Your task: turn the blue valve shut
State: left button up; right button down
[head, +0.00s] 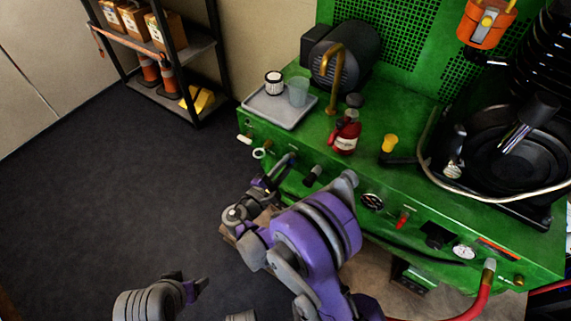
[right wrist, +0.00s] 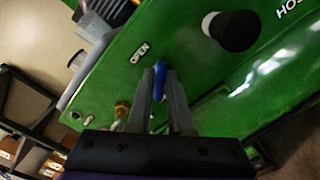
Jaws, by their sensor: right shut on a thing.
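The blue valve handle (right wrist: 160,75) shows in the right wrist view, beside an "OPEN" label (right wrist: 139,53) on the green panel. My right gripper (right wrist: 163,78) is shut on it, with one finger on each side. In the head view my right gripper (head: 278,172) reaches the front face of the green bench, and the arm and fingers largely hide the valve. My left gripper (head: 192,287) is low over the dark floor, away from the bench. The gap between its fingers is not clear.
On the green bench (head: 225,118) stand a grey tray (head: 275,112), a red bottle (head: 345,135) and a black pan-like part (head: 500,150). A black knob (right wrist: 230,31) sticks out near the valve. A shelf (head: 200,55) stands at the back left. The floor (head: 120,170) between is clear.

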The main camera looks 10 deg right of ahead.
jog(key=shift+f+m, duration=0.2)
jog(key=shift+m, duration=3.6)
jog(key=c, duration=0.9)
grip_release()
jog(key=shift+o, duration=0.2)
jog(key=v, duration=1.1)
jog(key=shift+r, duration=0.1)
